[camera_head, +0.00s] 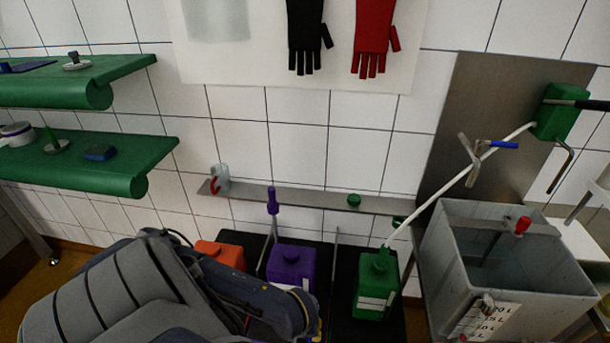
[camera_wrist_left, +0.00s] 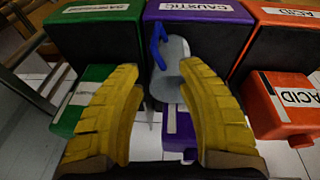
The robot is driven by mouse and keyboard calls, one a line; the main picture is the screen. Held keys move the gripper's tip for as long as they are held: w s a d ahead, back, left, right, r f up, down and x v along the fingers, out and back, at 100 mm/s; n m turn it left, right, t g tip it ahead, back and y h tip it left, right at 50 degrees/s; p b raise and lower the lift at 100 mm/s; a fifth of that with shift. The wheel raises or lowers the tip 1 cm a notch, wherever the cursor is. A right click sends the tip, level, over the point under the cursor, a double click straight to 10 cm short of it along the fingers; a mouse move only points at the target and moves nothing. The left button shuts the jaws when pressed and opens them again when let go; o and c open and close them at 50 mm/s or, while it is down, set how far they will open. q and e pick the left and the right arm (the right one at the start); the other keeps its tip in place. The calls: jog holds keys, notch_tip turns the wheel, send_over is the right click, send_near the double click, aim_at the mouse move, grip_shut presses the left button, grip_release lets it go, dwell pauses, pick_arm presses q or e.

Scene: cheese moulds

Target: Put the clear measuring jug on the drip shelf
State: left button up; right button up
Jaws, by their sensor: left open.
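In the left wrist view, a pale grey, jug-like vessel with a blue handle (camera_wrist_left: 177,72) stands between my open left gripper's yellow fingers (camera_wrist_left: 160,78). I cannot tell whether either finger touches it. In the head view my left gripper is mostly hidden by its arm and the bottom edge, and this vessel does not show. A second pale, jug-like vessel with a red handle (camera_head: 222,174) stands at the left end of a narrow metal wall shelf (camera_head: 290,198), which looks like the drip shelf. My right gripper is not in view.
Orange (camera_head: 222,256), purple (camera_head: 291,266) and green (camera_head: 376,283) containers stand below the wall shelf. A green object (camera_head: 353,200) sits on that shelf, with bare space to its left. A grey metal tank (camera_head: 440,262) is at right, green shelves (camera_head: 90,165) at left.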

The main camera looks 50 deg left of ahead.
pick_arm(q)
jog(key=s+d+f+n+h, duration=0.2)
jog(key=d+n+h, duration=0.1)
jog(key=d, duration=0.4)
jog(key=s+d+f+n+t+h, duration=0.1)
jog(key=s+d+n+h, duration=0.1)
jog(key=d+n+h, duration=0.3)
jog(key=s+d+f+n+h, duration=0.2)
jog(key=s+d, duration=0.1)
jog(key=d, duration=0.5)
jog(key=s+a+f+n+t+y, duration=0.25)
jog(key=a+n+t+y, duration=0.25)
jog(key=a+n, duration=0.4)
jog(key=s+a+f+n+t+y, duration=0.1)
jog(key=s+a+n+t+y, duration=0.3)
jog(key=a+n, duration=0.55)
jog(key=shift+t+y, duration=0.3)
jog(key=shift+y, duration=0.1)
jog(key=x, duration=1.7)
jog(key=shift+w+a+f, duration=0.15)
jog(key=shift+w+a, duration=0.1)
jog(key=shift+w, duration=0.15)
jog(key=shift+c, duration=0.5)
grip_shut()
